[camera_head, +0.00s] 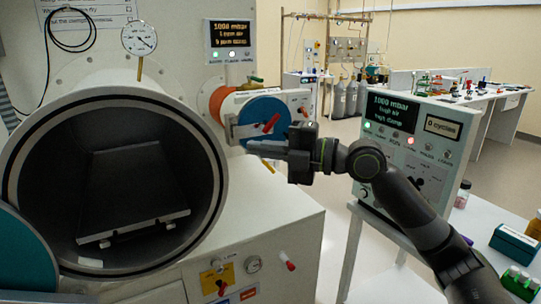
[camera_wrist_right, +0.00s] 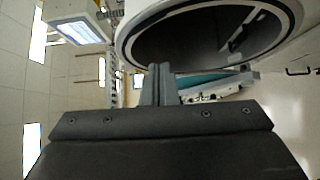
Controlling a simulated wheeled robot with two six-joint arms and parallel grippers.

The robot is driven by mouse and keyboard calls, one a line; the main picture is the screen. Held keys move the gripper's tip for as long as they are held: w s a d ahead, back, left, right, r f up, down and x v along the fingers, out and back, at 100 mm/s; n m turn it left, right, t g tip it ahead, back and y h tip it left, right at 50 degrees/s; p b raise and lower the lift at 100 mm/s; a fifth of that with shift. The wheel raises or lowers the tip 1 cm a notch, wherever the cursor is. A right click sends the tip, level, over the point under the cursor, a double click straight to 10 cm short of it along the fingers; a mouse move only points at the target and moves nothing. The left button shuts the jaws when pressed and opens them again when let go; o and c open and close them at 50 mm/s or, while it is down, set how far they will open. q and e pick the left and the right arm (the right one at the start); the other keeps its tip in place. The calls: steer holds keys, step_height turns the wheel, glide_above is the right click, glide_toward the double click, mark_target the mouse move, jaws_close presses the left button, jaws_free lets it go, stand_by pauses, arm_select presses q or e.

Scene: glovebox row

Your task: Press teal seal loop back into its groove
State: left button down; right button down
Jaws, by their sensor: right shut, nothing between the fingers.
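The large round chamber port (camera_head: 213,115) stands open at the left of the head view, with a dark ring running around its pale rim. I cannot make out a separate teal seal loop in that ring. The teal door (camera_head: 22,262) is swung aside at the lower left, partly cut off. My right gripper (camera_head: 250,148) is shut and empty, to the right of the port and in front of the small blue round hatch. In the right wrist view its closed fingers (camera_wrist_right: 158,75) point toward the port rim (camera_wrist_right: 128,50), with a teal strip (camera_wrist_right: 215,83) just beyond. My left gripper is not in view.
The small blue hatch (camera_head: 262,118) with a red handle is close behind my right gripper. A control box (camera_head: 410,140) stands on a table at the right, beside my arm. Inside the port lies a dark tray (camera_head: 130,185). A panel with knobs (camera_head: 235,280) is below.

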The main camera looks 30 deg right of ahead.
steer(key=shift+v, duration=0.8)
